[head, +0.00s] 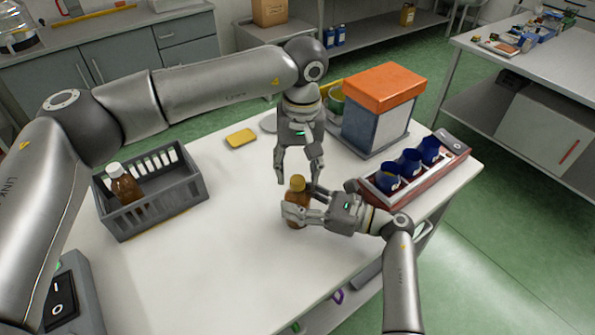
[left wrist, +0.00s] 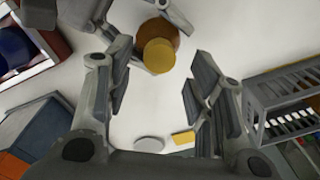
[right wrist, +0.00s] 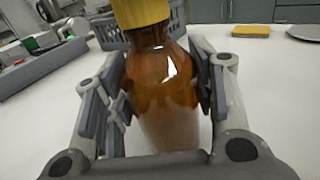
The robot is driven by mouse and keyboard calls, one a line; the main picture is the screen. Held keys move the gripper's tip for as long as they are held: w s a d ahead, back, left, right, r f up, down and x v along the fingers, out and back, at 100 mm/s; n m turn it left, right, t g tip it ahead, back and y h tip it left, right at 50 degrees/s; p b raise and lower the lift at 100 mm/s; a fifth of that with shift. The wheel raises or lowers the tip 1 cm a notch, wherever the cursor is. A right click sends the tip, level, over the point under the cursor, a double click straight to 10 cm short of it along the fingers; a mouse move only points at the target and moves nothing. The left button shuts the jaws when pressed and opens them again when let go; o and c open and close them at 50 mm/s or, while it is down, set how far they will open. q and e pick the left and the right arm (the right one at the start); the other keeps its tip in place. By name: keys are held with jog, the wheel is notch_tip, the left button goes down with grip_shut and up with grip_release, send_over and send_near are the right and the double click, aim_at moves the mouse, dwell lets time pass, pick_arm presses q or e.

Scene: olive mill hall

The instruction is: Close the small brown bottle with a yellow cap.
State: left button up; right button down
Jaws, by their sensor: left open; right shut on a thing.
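The small brown bottle (head: 291,221) stands at the middle of the white table, and it also shows in the right wrist view (right wrist: 165,95). Its yellow cap (head: 297,183) sits on the neck; how tight it is I cannot tell. The cap also shows in the left wrist view (left wrist: 160,55). My right gripper (head: 300,211) is shut on the bottle's body from the right, one finger on each side. My left gripper (head: 298,182) points down above the bottle, open, with its fingers apart around the cap's level and apparently not touching it.
A grey crate (head: 160,215) with a white-capped brown bottle stands left. A yellow sponge (head: 240,137) and a grey disc (head: 269,124) lie behind. An orange-lidded box (head: 375,125) and a red tray (head: 375,197) with blue cups stand right.

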pick_arm(q)
notch_tip(320, 180, up, 2)
jog(key=shift+r, duration=0.25)
jog(key=shift+c, duration=0.2)
jog(key=n, duration=0.5)
jog(key=shift+r, duration=0.3)
jog(key=n, duration=0.6)
jog(key=shift+s+r, duration=0.1)
jog(key=shift+r, duration=0.25)
jog(key=n, duration=0.6)
jog(key=shift+r+n, duration=0.3)
jog(key=shift+r, duration=0.1)
jog(key=n, duration=0.6)
jog(key=shift+r+n, duration=0.4)
